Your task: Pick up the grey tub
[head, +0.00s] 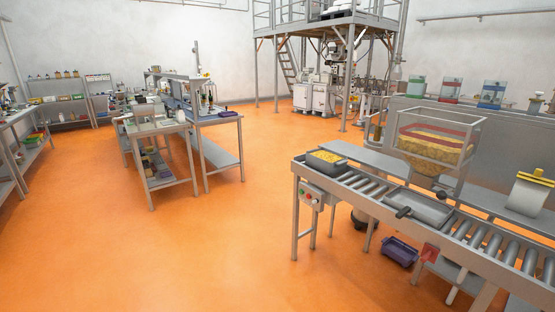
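A dark grey tub (343,172) sits at the left end of the roller conveyor, filled with yellow pieces (326,156). A second grey container (430,213), shallow and seemingly empty, rests farther right on the rollers, below a clear hopper. Dark handle-like parts show at two of its edges. I cannot tell from the picture which of the two is the task's grey tub. Neither of my grippers is in view.
The roller conveyor (478,229) runs along the right side. A clear hopper (440,143) with red and yellow layers stands over it. A purple crate (399,251) is on the floor below. Workbenches (217,119) stand at the left. The orange floor (215,245) between is clear.

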